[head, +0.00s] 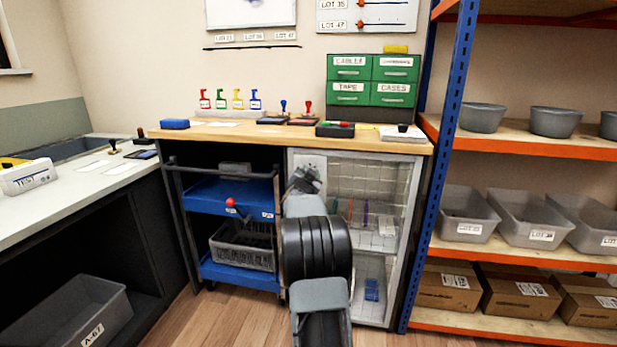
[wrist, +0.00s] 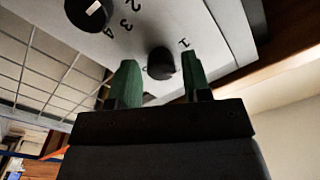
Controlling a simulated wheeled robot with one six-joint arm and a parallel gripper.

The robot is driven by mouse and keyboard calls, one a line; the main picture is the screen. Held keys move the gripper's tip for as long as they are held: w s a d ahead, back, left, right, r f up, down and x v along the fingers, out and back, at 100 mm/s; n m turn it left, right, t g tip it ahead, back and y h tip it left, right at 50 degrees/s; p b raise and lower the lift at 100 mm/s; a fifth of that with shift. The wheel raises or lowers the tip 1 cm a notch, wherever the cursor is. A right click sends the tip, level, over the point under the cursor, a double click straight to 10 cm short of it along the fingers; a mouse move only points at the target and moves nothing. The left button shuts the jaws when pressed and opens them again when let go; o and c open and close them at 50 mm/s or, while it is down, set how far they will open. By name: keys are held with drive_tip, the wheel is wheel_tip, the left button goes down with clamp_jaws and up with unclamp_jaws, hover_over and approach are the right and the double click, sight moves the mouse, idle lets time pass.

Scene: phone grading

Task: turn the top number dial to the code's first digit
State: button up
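My gripper (wrist: 160,78) is open, with one green finger on each side of a round black dial (wrist: 161,63) on a pale panel (wrist: 210,25). I cannot tell whether the fingers touch it. This dial is the one nearer the wooden bench edge; a "1" shows beside it, and its pointer mark is not visible. A second black dial (wrist: 86,12), with a white mark, sits at the upper left, with digits such as 3 and 4 near it.
The wooden bench top (head: 240,135) overhangs the cabinet. A blue cart (head: 225,196) with a red knob (head: 230,202) stands just left of my arm. An orange and blue shelf rack (head: 443,160) stands at the right.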

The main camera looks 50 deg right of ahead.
drive_tip(key=shift+o, duration=0.8)
drive_tip(key=shift+a, duration=0.1)
drive_tip(key=p+v, duration=0.2)
drive_tip(key=v, duration=1.1)
drive_tip(key=shift+s+a, duration=0.2)
drive_tip(key=shift+a, duration=0.1)
